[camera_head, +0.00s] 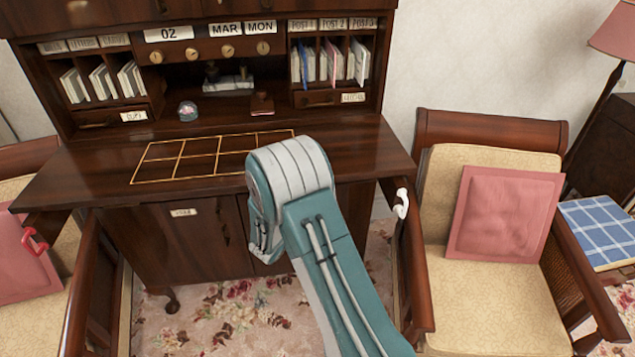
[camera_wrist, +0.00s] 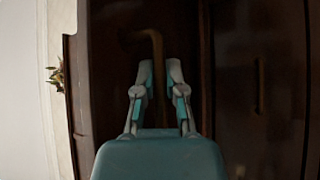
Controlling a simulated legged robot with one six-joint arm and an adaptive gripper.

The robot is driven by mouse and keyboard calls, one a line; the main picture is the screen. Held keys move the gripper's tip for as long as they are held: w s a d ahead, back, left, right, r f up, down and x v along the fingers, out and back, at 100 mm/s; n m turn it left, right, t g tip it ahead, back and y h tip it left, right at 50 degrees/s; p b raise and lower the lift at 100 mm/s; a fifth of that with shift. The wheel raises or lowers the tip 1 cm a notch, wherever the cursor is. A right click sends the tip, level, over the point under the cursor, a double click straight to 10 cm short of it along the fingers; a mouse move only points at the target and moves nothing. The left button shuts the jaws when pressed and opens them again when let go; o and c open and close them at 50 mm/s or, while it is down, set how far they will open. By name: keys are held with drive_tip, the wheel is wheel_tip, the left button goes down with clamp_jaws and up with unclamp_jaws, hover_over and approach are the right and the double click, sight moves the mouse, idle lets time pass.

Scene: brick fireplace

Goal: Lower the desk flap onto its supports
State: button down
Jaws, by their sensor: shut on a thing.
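The desk flap (camera_head: 90,170) is a dark wood board. It lies level, inner face up, with a gold grid on it. Under its left corner a dark support (camera_head: 45,222) sticks out with a red handle (camera_head: 35,242). Under its right corner another support (camera_head: 392,188) sticks out with a white handle (camera_head: 402,203). I cannot tell whether the flap touches them. In the wrist view, my gripper (camera_wrist: 161,72) has its fingers either side of a brown curved bar (camera_wrist: 157,45) in front of dark wood. In the head view my arm hides the fingers.
Below the flap are cupboard doors (camera_head: 180,245). Armchairs stand close on the left (camera_head: 15,300) and right (camera_head: 490,290), each with a pink cushion. Pigeonholes with letters (camera_head: 335,65) fill the desk's back. Floral carpet (camera_head: 220,320) is free in front.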

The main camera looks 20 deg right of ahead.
drive_tip(key=c, duration=0.7)
unclamp_jaws()
drive_tip(key=shift+r, duration=0.1)
drive_tip(key=shift+a, duration=0.1)
drive_tip(key=v, duration=1.2)
idle(0.4)
